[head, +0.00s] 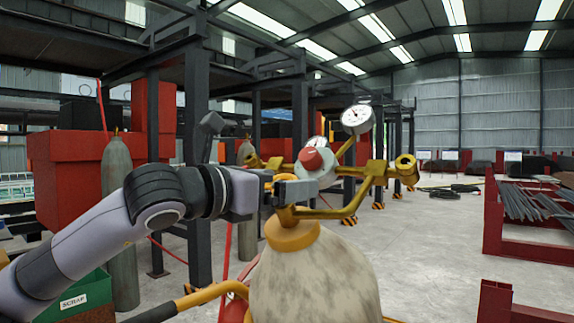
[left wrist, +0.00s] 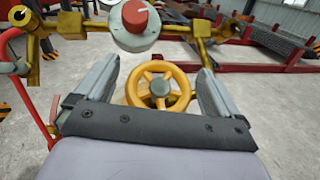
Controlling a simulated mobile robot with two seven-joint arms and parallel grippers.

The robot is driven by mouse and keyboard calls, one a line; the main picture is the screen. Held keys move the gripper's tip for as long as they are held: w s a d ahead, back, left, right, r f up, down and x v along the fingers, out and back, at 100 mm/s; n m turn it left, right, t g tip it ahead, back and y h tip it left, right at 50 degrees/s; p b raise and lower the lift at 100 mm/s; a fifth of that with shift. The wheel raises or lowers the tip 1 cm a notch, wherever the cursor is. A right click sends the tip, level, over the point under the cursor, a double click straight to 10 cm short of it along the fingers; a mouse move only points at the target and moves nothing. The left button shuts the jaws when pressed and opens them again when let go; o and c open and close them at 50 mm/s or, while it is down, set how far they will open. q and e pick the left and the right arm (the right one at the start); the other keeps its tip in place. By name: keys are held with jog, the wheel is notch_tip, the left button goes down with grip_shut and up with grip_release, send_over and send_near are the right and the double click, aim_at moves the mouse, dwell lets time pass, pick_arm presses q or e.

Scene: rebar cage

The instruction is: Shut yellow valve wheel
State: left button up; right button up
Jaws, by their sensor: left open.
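The yellow valve wheel (left wrist: 180,97) is spoked with a grey hub. It sits in the middle of the left wrist view, below the brass pipework. My left gripper (left wrist: 157,72) is open, with one finger on each side of the wheel. Gaps show between the fingers and the rim, and the wheel is not clasped. In the head view my left gripper (head: 302,191) is at the valve on top of the pale, worn cylinder (head: 315,280) and hides most of the wheel. My right gripper is in neither view.
A regulator with a red knob (head: 311,159) and a round gauge (head: 357,119) stands just beyond the gripper, with brass pipes to both sides. A grey cylinder (head: 118,200) and a green scrap bin (head: 85,297) are at left. Red rebar racks (head: 522,252) are at right.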

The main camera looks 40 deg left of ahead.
pick_arm(q)
jog(key=shift+w+r, duration=0.15)
jog(key=shift+w, duration=0.2)
jog(key=shift+w+p, duration=0.4)
jog(key=shift+p, duration=0.15)
jog(key=shift+f, duration=0.2)
jog(key=c, duration=1)
jog(key=shift+o, duration=0.2)
